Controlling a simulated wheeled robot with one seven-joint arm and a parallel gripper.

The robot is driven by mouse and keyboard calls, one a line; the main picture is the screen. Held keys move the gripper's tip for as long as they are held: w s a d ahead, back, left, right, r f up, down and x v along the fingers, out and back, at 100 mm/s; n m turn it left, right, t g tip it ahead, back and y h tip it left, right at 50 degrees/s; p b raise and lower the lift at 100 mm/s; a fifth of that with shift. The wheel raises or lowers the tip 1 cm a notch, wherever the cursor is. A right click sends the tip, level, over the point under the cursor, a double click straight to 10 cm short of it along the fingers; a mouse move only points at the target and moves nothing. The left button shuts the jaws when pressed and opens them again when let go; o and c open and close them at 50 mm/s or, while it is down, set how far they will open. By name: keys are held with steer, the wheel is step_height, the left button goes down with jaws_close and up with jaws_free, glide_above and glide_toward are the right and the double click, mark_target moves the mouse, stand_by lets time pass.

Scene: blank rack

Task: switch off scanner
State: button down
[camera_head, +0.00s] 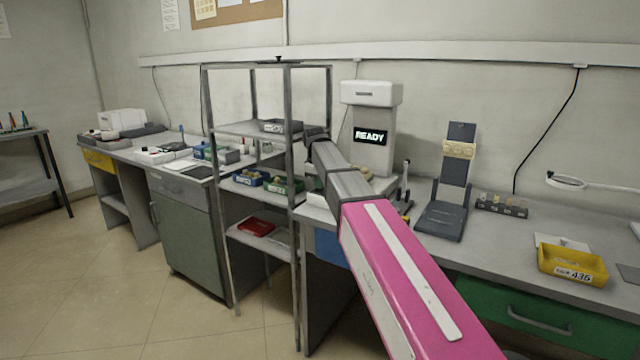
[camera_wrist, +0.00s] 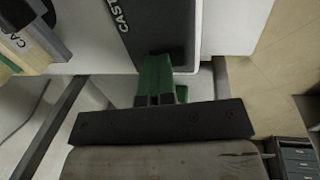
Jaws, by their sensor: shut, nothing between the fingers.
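The scanner (camera_head: 371,155) is a tall white unit with a lit black display reading READY. In the head view it stands on the bench behind the end of my arm, which hides part of its base. My gripper's green fingers (camera_wrist: 159,65) are together and empty in the wrist view. Their tips meet the lower edge of a dark panel lettered CAST (camera_wrist: 120,22) in the picture; I cannot tell whether they touch it. In the head view my arm hides the fingers. I cannot make out a power switch.
A metal shelf rack (camera_head: 292,190) stands just left of my arm, its post close to the wrist. Right of the scanner are a dark stand (camera_head: 445,215), a row of small items (camera_head: 502,206) and a yellow bin (camera_head: 572,265). Floor (camera_head: 190,320) is clear at front left.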

mark_target(317, 190)
step_height(317, 190, up, 14)
steer(key=s, duration=0.1)
steer(key=shift+a, duration=0.4)
steer(key=shift+s, duration=0.1)
steer(key=shift+s+a, duration=0.1)
steer(key=shift+s, duration=0.25)
stand_by(0.4)
steer(key=f, duration=0.4)
steer(key=w+d+f, duration=0.1)
steer(key=f, duration=0.9)
steer(key=shift+w+d, duration=0.15)
steer(key=shift+w, duration=0.25)
